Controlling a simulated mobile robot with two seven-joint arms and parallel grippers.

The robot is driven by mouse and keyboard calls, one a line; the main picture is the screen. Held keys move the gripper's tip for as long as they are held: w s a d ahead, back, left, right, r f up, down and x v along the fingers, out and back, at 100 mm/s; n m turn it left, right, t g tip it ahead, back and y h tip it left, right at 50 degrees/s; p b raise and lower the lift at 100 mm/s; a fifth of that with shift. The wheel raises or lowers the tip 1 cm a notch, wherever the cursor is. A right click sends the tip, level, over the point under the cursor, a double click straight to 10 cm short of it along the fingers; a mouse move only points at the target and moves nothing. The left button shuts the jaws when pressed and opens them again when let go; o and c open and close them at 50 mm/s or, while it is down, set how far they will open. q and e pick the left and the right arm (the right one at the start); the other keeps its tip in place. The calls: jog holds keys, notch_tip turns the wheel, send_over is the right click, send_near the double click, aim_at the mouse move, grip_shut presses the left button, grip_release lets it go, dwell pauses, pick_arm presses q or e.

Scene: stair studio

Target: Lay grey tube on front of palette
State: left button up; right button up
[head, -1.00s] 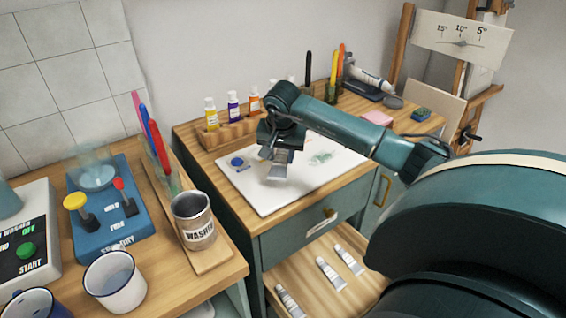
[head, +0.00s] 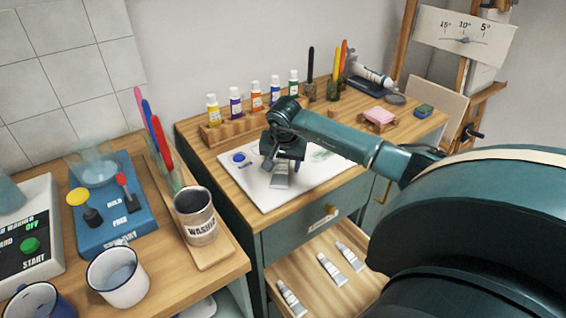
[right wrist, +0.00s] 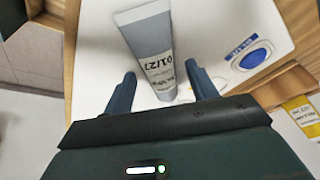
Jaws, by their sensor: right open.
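The grey tube (head: 280,178) rests on the white palette (head: 262,195), towards its front edge and right of the blue paint spot. In the right wrist view, the grey tube (right wrist: 150,38) has its printed label facing the camera. My right gripper (head: 283,164) is just above the tube. In the right wrist view, the right gripper (right wrist: 162,75) is open, with a finger on either side of the tube's narrower end and gaps beside it. The tube's far end is partly hidden by the gripper in the head view. My left gripper is not in view.
Several paint bottles stand in a wooden rack (head: 228,130) behind the palette. An open drawer (head: 312,262) below holds several other tubes. The washer can (head: 196,220) stands to the left. A pink sponge (head: 379,115) lies at the back right.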

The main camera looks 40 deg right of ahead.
jog(key=shift+r, duration=0.15)
jog(key=v, duration=1.2)
dwell(0.3)
